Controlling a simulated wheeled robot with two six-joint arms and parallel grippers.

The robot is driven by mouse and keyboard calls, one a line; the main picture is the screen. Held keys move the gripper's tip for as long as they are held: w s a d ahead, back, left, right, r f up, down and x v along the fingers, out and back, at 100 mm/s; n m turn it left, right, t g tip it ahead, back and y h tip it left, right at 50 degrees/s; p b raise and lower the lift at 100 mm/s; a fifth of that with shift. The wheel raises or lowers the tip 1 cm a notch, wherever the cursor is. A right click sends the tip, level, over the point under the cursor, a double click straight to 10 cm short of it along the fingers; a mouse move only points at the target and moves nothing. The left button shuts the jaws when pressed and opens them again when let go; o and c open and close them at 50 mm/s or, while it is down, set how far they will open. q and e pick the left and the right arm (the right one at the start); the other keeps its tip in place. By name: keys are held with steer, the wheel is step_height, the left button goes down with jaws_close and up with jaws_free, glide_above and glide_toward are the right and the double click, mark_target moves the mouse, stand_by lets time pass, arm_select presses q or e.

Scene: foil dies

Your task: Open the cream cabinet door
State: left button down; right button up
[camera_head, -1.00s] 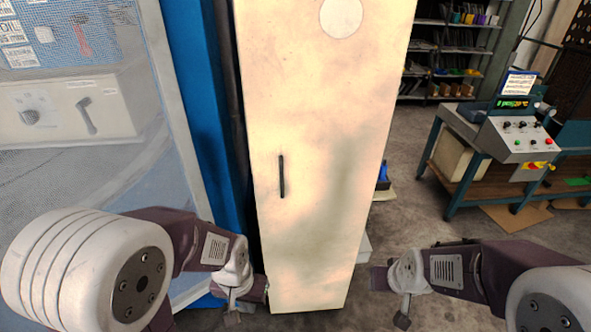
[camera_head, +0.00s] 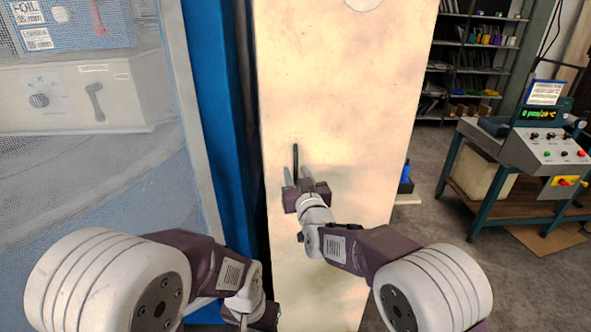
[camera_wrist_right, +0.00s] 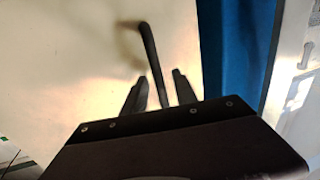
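The tall cream cabinet door (camera_head: 335,90) stands closed in the middle of the head view. Its thin black vertical handle (camera_head: 295,158) is on the left half of the door. My right gripper (camera_head: 296,172) is in front of the door at the handle, its two fingers open on either side of the bar. In the right wrist view the handle (camera_wrist_right: 153,60) runs down between the open fingers (camera_wrist_right: 158,82), with gaps visible. My left gripper (camera_head: 245,318) is low at the bottom edge, left of the door; its fingers are cut off.
A blue frame (camera_head: 205,120) with a mesh-screened machine (camera_head: 85,190) stands close on the left. At right are a control console (camera_head: 545,148) on a teal bench and dark shelves (camera_head: 470,60) behind. Grey floor (camera_head: 440,230) is open between door and bench.

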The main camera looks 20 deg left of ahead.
steer(key=shift+w+a, duration=0.25)
steer(key=shift+w, duration=0.35)
steer(key=shift+c, duration=0.3)
jaws_close()
stand_by(0.8)
